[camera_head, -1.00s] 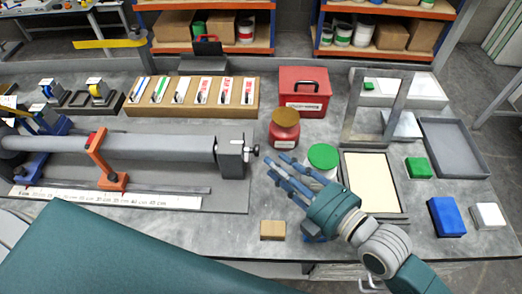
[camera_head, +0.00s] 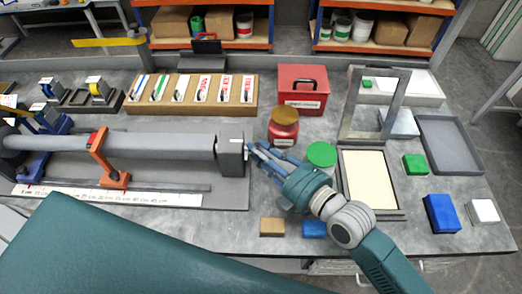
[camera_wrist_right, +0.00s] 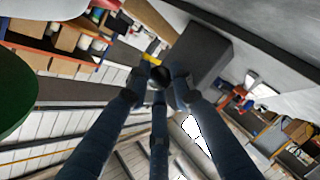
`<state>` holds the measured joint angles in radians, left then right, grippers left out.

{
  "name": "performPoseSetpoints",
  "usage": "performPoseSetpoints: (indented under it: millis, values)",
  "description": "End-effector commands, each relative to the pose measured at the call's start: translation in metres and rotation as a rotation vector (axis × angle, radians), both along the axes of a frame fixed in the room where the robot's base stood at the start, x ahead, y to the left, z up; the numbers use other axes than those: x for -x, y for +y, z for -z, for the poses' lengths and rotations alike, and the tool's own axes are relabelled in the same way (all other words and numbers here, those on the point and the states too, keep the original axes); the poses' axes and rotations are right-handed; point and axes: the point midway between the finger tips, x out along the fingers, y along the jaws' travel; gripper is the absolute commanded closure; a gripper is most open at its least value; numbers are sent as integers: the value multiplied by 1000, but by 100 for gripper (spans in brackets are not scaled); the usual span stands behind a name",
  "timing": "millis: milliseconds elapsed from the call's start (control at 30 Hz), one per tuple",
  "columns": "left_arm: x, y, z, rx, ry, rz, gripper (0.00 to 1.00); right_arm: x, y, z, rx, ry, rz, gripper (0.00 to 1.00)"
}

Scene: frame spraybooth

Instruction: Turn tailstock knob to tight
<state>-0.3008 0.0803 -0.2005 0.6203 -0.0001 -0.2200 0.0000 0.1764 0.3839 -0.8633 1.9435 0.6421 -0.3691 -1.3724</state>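The tailstock (camera_head: 231,152) is a grey block at the right end of the long grey tube on the bench. It shows as a dark grey box in the right wrist view (camera_wrist_right: 207,48). Its dark round knob (camera_wrist_right: 160,75) faces my right gripper; in the head view the fingers mostly hide it. My right gripper (camera_head: 255,156) reaches in from the lower right to the tailstock's right side. In the wrist view its three fingers (camera_wrist_right: 159,88) are spread around the knob, with small gaps seeming to remain. Contact is unclear. My left gripper is out of view.
A red jar (camera_head: 284,128) with a brown lid stands just behind the right gripper. A green-lidded pot (camera_head: 321,158) stands close to its right. An orange clamp (camera_head: 106,160) crosses the tube. A tan block (camera_head: 272,227) and a blue block (camera_head: 315,229) lie in front.

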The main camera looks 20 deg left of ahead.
Motion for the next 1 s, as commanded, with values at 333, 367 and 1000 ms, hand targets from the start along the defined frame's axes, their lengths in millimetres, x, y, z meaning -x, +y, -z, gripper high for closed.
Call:
performPoseSetpoints:
  millis: [333, 367, 1000]
  values:
    - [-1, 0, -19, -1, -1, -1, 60, -1, 0, -8, 21, 60, 0, 100]
    - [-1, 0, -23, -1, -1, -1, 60, -2, 0, -9, 26, 74, 1, 100]
    - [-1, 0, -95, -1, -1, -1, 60, -9, 1, -15, 178, 606, 3, 100]
